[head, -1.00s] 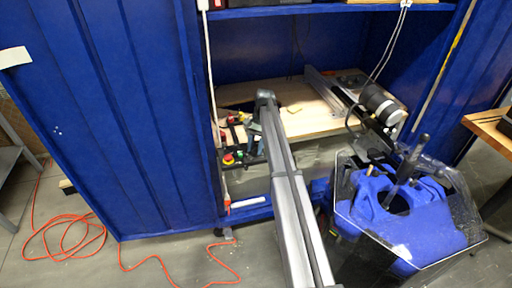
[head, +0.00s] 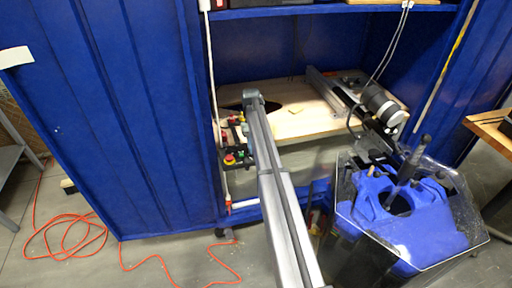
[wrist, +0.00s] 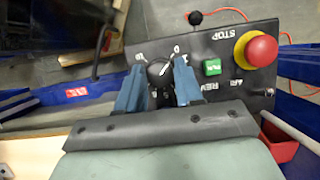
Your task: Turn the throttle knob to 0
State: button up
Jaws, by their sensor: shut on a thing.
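The throttle knob (wrist: 160,74) is a small black dial on a dark control panel (wrist: 222,72). A white pointer mark on it seems to slant toward the upper right, near the printed 0. My gripper (wrist: 159,66) has its two blue fingers on either side of the knob and is shut on it. The lower scale is partly hidden by the gripper. In the head view the panel (head: 243,161) shows beside my arm, which hides the knob.
On the panel are a red stop button (wrist: 256,50) on a yellow collar and a green button (wrist: 211,67). A black-tipped lever (wrist: 196,18) stands at the panel's edge. A wooden board (head: 305,122) and a motor (head: 382,104) lie to the right of my arm.

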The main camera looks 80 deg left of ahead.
dwell(0.3)
jog(key=o, duration=1)
